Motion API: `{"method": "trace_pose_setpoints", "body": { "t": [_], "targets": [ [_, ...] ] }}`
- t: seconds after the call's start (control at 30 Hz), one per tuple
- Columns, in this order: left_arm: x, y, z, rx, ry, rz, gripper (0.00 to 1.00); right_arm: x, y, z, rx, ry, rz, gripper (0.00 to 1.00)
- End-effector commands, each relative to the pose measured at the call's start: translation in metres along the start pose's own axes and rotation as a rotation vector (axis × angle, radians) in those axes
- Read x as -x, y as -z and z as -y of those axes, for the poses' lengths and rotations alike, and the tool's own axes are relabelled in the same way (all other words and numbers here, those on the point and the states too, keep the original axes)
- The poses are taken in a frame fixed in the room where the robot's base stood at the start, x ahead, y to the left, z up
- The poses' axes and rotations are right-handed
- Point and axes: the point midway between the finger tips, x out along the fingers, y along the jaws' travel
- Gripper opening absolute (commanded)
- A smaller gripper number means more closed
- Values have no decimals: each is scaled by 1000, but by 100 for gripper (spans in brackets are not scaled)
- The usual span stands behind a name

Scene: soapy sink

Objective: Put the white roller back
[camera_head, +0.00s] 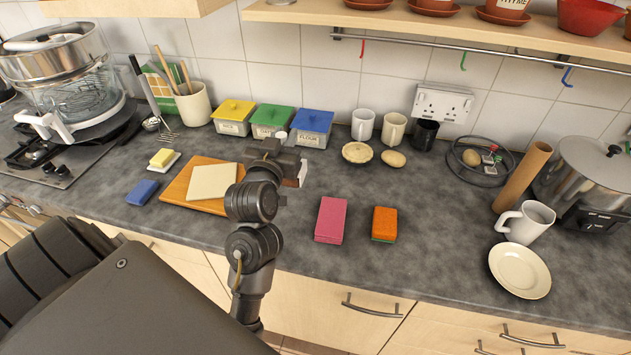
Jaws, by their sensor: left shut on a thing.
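My left gripper (284,158) is over the middle of the counter, just right of the wooden board. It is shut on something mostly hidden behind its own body. A small pale bit (302,173) shows at its right side; I cannot tell whether this is the white roller. No white roller shows plainly elsewhere. My right gripper is not in view.
The board (177,190) bears a pale slab. Yellow, green and blue-lidded tubs (270,122) stand behind the gripper. A pink block (330,220) and an orange sponge (384,224) lie to its right. A brown tube (523,176), mug (525,222) and plate (519,270) are farther right.

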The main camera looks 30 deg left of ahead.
Motion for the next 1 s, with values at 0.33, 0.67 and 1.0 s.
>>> {"method": "trace_pose_setpoints", "body": {
  "t": [0.33,0.67,1.0],
  "targets": [
    [-8,-6,1,-6,-14,0,0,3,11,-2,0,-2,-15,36],
    [-86,-40,25,-4,-14,2,0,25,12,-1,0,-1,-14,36],
    [-124,-94,36,0,-15,-1,0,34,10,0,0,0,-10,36]
  ]
}}
